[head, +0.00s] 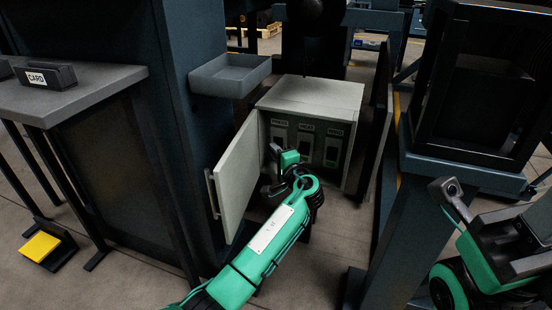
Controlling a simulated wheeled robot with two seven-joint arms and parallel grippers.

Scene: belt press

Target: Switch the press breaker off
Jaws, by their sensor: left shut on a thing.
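A grey breaker box (313,93) stands open between the dark machine frames, its door (237,180) swung out to the left. Inside are three labelled breakers side by side. The left one, the press breaker (279,131), has a label that seems to read PRESS, and its lower part is hidden behind my gripper. The middle breaker (305,143) and right breaker (332,150) are in plain view. My left gripper (273,172) is at the left breaker, shut on what seems to be its lever; the fingertips are largely hidden.
A grey tray (229,77) juts out above the door. A table (75,95) with a card holder (46,76) stands at the left, and a yellow pedal (40,246) is on the floor. A dark post (382,110) stands close right of the box.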

